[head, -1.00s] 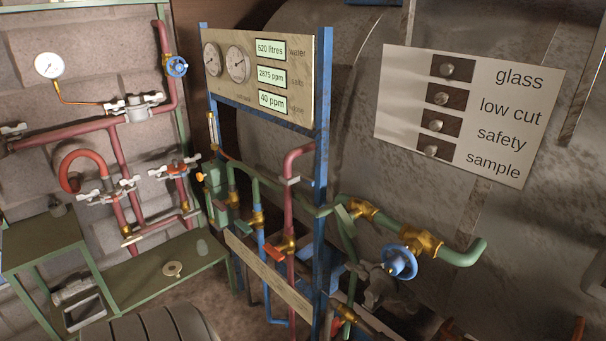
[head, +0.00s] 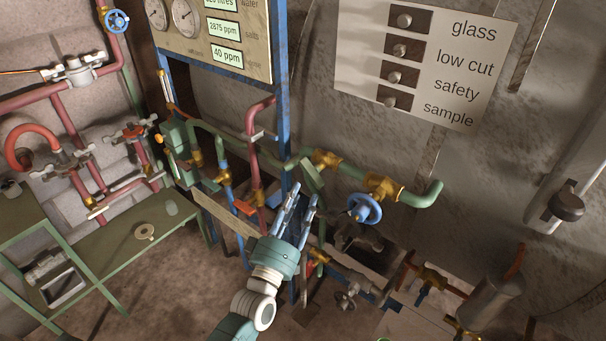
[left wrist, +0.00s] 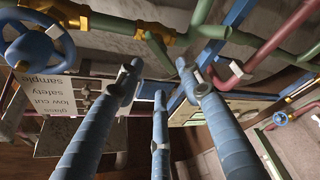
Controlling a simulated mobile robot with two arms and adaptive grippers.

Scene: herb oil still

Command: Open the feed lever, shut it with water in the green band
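My left gripper (head: 303,192) reaches up in front of the blue post, its fingers apart and empty. In the left wrist view its blue fingers (left wrist: 159,68) are spread with nothing between them. Just beyond the tips is a green lever handle (head: 313,175) by a brass valve (head: 326,159) on the green pipe; it also shows in the left wrist view (left wrist: 158,52). A red lever (head: 245,207) sits on the red pipe to the left. I cannot tell which is the feed lever. The panel's water display (head: 221,3) is cut off at the top. My right gripper is not in view.
A blue handwheel (head: 364,208) stands right of the gripper; it also shows in the left wrist view (left wrist: 38,42). The blue post (head: 281,90) and a plank (head: 225,213) are close by. A low green bench (head: 120,255) is at left.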

